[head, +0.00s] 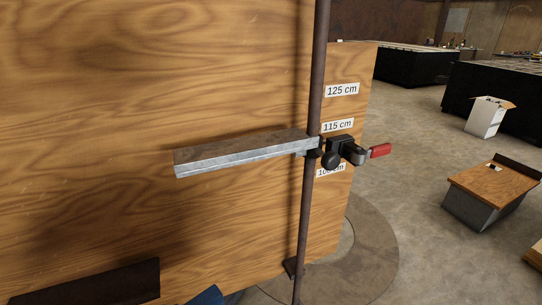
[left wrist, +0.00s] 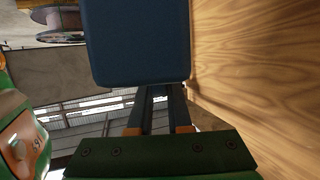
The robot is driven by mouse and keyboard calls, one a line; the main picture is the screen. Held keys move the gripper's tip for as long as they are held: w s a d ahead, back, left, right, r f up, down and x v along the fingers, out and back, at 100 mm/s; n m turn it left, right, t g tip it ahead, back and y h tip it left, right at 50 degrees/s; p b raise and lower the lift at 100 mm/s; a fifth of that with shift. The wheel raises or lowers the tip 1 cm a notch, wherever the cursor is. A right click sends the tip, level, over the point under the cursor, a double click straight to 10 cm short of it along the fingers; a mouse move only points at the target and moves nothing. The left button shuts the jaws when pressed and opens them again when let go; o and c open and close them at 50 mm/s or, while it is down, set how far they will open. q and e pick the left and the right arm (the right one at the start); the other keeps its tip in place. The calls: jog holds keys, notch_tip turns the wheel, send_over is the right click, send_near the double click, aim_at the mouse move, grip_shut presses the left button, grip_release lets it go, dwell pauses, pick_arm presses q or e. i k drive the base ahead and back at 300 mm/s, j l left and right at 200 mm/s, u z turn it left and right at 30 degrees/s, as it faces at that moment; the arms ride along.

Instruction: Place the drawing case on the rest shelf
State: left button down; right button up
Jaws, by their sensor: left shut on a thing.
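The rest shelf (head: 245,151) is a flat grey steel ledge. It juts left from a rusty upright post (head: 312,120) in front of the wooden panel, near the 115 cm label; its top looks bare. The dark blue drawing case (left wrist: 138,40) fills the upper middle of the left wrist view. My left gripper (left wrist: 155,100) is shut on its near edge. In the head view only a small blue corner (head: 207,296) shows at the bottom edge, well below the shelf; it looks like the case. My left gripper is outside the head view. My right gripper is not seen.
A black clamp (head: 340,152) with a red handle (head: 380,150) sits on the post at the shelf's right end. A dark steel piece (head: 85,285) lies low at left. The wooden panel (head: 130,80) stands close behind the shelf.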

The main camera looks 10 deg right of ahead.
aim_at(228, 141)
jog(key=k+j+z, duration=0.15)
jog(key=j+z, duration=0.25)
jog(key=k+j+z, duration=0.2)
jog(key=z, duration=0.25)
jog(key=k+j+z, duration=0.4)
jog(key=k+z, duration=0.15)
jog(key=z, duration=0.3)
